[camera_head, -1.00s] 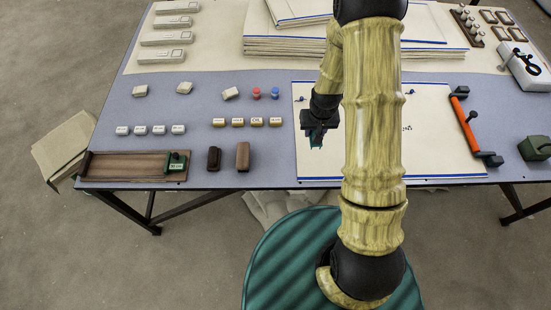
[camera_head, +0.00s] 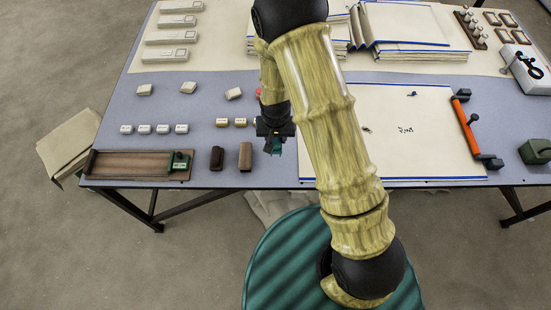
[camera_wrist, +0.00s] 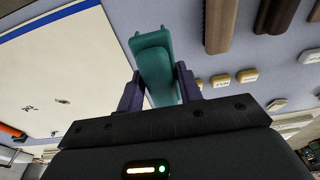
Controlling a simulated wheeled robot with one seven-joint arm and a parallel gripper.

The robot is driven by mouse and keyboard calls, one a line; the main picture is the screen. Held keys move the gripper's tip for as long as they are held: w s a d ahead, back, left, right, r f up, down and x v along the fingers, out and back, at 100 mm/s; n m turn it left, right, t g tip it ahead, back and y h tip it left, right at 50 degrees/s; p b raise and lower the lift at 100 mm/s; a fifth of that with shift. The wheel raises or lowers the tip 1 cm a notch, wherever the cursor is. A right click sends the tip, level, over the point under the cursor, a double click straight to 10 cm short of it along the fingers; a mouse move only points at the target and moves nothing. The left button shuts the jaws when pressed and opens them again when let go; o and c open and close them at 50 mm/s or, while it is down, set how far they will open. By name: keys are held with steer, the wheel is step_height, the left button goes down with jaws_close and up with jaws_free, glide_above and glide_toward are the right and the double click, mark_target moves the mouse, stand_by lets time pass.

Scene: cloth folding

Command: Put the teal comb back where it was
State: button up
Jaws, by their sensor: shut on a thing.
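My gripper (camera_wrist: 158,92) is shut on the teal comb (camera_wrist: 157,62), which sticks out between the two dark purple fingers in the wrist view. In the head view the gripper (camera_head: 275,140) hangs over the table between the brown blocks and the white sheet, with the comb (camera_head: 276,148) small and dark below it. The gap between comb and table is hard to judge. My arm hides part of the sheet and some of the small pieces.
A dark brown block (camera_head: 217,158) and a lighter brown block (camera_head: 245,156) stand left of the gripper. A wooden tray (camera_head: 130,165) lies further left. The white sheet (camera_head: 420,150) carries small dark marks. An orange-handled tool (camera_head: 465,125) lies at its right edge.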

steer(key=shift+s+f, duration=0.25)
steer(key=shift+f, duration=0.05)
step_height(320, 180, down, 5)
steer(key=shift+r+p, duration=0.15)
steer(key=shift+p, duration=0.25)
steer(key=shift+w+f, duration=0.1)
steer(key=shift+f, duration=0.2)
steer(key=shift+f+p, duration=0.35)
steer(key=shift+f, duration=1.7)
